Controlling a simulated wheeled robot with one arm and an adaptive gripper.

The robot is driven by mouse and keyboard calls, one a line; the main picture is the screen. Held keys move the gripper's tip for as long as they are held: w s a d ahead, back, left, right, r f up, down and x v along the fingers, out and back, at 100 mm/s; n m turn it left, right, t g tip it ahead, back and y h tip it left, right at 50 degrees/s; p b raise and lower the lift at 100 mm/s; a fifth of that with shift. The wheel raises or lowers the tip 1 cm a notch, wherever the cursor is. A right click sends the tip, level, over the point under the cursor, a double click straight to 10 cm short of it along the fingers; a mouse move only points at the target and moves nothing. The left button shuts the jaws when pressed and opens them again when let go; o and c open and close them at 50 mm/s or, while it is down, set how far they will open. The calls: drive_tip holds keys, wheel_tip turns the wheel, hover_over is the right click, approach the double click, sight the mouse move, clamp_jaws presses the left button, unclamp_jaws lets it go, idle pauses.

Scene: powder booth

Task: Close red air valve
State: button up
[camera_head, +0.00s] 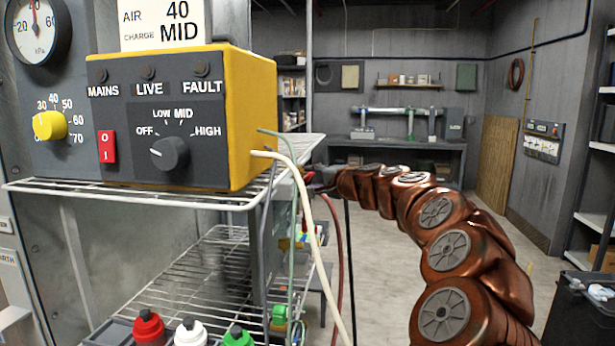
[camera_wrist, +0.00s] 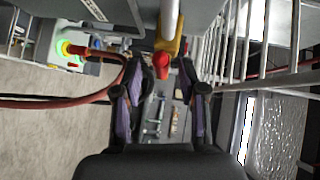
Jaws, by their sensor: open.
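A red handle-like part (camera_wrist: 161,63) sits on a yellow fitting (camera_wrist: 168,42) below a pale pipe in the wrist view; it looks like the red air valve. My gripper (camera_wrist: 164,88) is open, with one dark finger on each side. The red part lies ahead between the fingers, and I cannot tell whether they touch it. In the head view my gripper (camera_head: 318,180) is small and partly hidden at the right end of the shelf, behind the hoses. The valve cannot be made out clearly there.
A yellow control box (camera_head: 252,115) stands on a wire shelf (camera_head: 160,197). Pale hoses (camera_head: 305,200) hang at its right. A red hose (camera_wrist: 60,103) runs in from the left in the wrist view. Wire racking (camera_wrist: 265,85) is close on the right. Open floor lies beyond my arm.

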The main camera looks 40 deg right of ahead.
drive_tip(key=shift+x, duration=1.4)
drive_tip(key=shift+r, duration=0.1)
clamp_jaws()
